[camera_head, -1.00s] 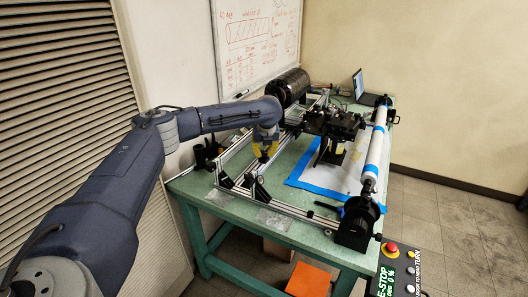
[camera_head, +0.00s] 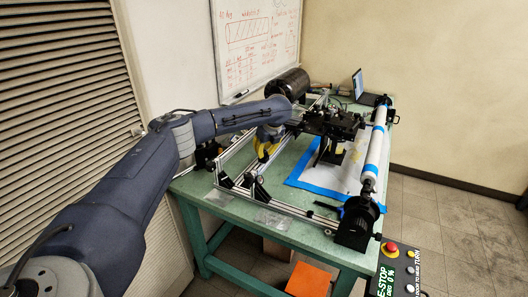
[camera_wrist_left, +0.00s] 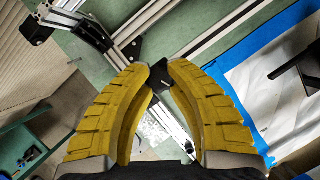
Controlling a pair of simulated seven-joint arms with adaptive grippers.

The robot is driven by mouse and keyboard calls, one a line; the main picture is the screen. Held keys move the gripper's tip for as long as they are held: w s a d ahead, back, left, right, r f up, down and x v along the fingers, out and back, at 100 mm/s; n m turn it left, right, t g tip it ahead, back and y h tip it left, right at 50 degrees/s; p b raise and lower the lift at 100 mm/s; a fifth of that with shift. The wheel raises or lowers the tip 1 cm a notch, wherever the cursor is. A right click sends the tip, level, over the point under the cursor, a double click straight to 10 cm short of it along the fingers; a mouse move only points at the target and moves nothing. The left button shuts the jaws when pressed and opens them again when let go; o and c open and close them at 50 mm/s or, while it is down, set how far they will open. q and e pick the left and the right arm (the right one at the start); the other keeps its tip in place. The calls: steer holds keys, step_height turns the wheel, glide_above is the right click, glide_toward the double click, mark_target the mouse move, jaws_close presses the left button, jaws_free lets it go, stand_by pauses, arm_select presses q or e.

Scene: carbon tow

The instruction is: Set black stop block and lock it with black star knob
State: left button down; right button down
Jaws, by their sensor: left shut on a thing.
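My left gripper (camera_head: 263,158) reaches down over the near-left end of the aluminium rail frame (camera_head: 238,150). Its yellow fingers also show in the left wrist view (camera_wrist_left: 160,72), nearly together at the tips. They are shut on a small black piece, which looks like the black stop block (camera_wrist_left: 160,74); the fingers partly hide it. An aluminium rail runs just behind it in that view, and I cannot tell whether the block touches the rail. I cannot make out the black star knob. My right gripper is not in view.
A black carriage (camera_head: 333,124) stands across the frame, right of my gripper. A white roller with blue bands (camera_head: 376,145) lies along the right. Black brackets (camera_head: 258,188) sit at the frame's front end. White sheet with blue tape covers the table middle.

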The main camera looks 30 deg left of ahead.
arm_select(q)
steer(key=n+g, duration=0.1)
steer(key=n, duration=0.2)
steer(key=n+g, duration=0.1)
steer(key=n, duration=0.2)
steer(key=shift+a+n+y, duration=0.15)
steer(key=shift+n+y, duration=0.15)
steer(key=n+g, duration=0.2)
steer(key=n, duration=0.2)
steer(key=shift+a, duration=0.1)
steer(key=shift+a+n, duration=0.1)
steer(key=shift+n, duration=0.4)
steer(key=c, duration=1.3)
jaws_free()
steer(key=shift+s+a, duration=0.1)
steer(key=shift+o, duration=1.1)
steer(key=shift+w+d+r, duration=0.2)
steer(key=shift+d, duration=0.2)
steer(key=v, duration=0.7)
steer(key=shift+a, duration=0.25)
steer(key=shift+r, duration=0.1)
